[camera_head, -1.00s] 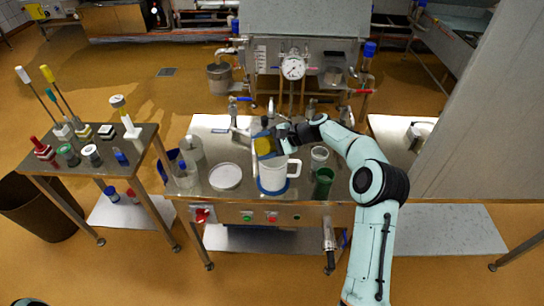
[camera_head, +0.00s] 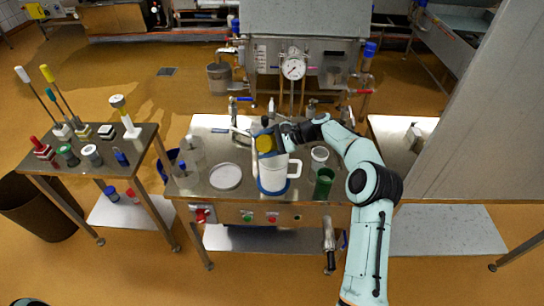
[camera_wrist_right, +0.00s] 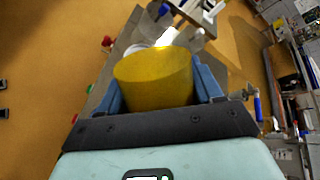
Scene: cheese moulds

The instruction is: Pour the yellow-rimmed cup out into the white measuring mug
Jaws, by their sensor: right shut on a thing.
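My right gripper (camera_head: 278,140) is shut on the yellow-rimmed cup (camera_head: 265,145), which is tilted over the white measuring mug (camera_head: 272,176). In the right wrist view, the cup's yellow surface (camera_wrist_right: 155,78) fills the space between the blue fingers, and its opening is hidden. The mug stands upright on a blue base on the steel table, its handle to the right. A pale, narrow streak runs down at the mug's left side; I cannot tell whether it is liquid. The mug's inside is hidden. My left gripper is not in view.
On the steel table (camera_head: 212,205), a white round dish (camera_head: 225,176) lies left of the mug. A green cup (camera_head: 324,182) and a clear-looking cup (camera_head: 319,156) stand to its right. A side table (camera_head: 80,160) with several small tools stands at left.

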